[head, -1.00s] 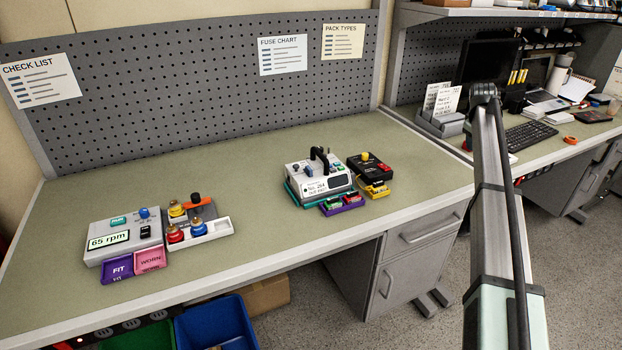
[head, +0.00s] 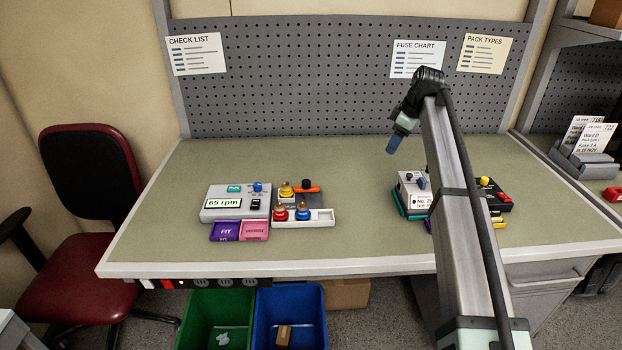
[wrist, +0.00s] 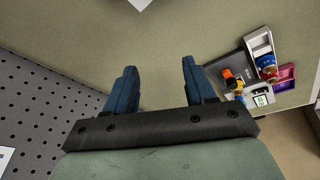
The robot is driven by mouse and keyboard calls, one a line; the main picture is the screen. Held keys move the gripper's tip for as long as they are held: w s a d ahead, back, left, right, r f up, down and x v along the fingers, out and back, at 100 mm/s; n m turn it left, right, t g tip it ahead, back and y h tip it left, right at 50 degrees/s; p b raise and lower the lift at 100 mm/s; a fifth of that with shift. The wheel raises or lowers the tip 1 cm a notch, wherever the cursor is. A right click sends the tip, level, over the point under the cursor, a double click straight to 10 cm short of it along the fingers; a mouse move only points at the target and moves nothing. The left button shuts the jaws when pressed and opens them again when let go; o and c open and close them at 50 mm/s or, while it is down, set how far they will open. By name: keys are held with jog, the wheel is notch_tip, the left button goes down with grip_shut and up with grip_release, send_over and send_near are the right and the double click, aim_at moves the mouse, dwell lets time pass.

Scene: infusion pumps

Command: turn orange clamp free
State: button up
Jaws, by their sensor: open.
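The orange clamp (head: 309,189) is a short orange bar at a black knob, on the grey fixture (head: 311,200) left of the bench's middle. It shows in the wrist view as a small orange patch (wrist: 228,73) beside the black knob, at the right. The fixture also carries yellow, red and blue knobs. My gripper (head: 392,148) is above the bench, to the right of and apart from the clamp. In the wrist view its blue fingers (wrist: 158,80) are spread with nothing between them.
A grey pump box (head: 236,203) reading 65 rpm stands left of the fixture, with purple FIT (head: 225,231) and pink WORN (head: 255,230) trays in front. A white device (head: 413,190) is partly behind my arm. The bench between is clear. The pegboard (head: 300,75) rises behind.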

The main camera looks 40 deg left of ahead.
aim_at(306, 181)
jog(key=s+a+r+n+g, duration=0.1)
jog(key=s+a+n, duration=0.1)
jog(key=s+a, duration=0.5)
jog(key=s+a+r+n+g, duration=0.15)
jog(key=s+a, duration=0.35)
jog(key=s, duration=0.5)
jog(key=shift+n, duration=0.35)
jog(key=x, duration=1.4)
jog(key=shift+s+a+f, duration=0.1)
jog(key=shift+a+f, duration=0.15)
jog(key=shift+f, duration=0.1)
grip_shut()
